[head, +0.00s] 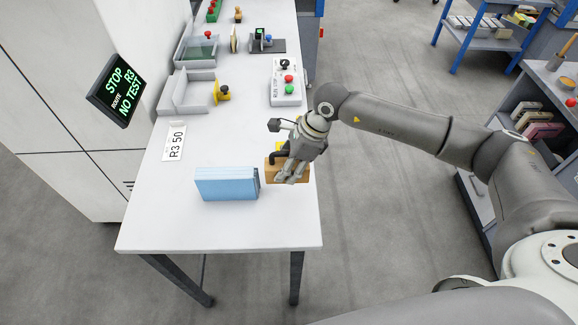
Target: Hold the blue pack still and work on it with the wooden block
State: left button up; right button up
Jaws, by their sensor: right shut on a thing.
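The blue pack (226,185) stands upright on the white table near its front end, its broad light-blue face towards me. The wooden block (301,175) is just to the right of the pack, close to the table's right edge. My right gripper (287,172) is over the block and shut on it, its fingers hiding much of the block. A dark piece shows at the block's left. A narrow gap seems to lie between block and pack; contact is hard to tell. My left gripper is not in view.
An R3 50 label (175,142) lies at the left. A lit sign (117,90) hangs at the left. The table's front is clear.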

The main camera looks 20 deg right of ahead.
jog(key=shift+f+b, duration=0.3)
jog(key=shift+f, duration=0.35)
jog(key=shift+f+b, duration=1.3)
jog(key=shift+f, duration=1.45)
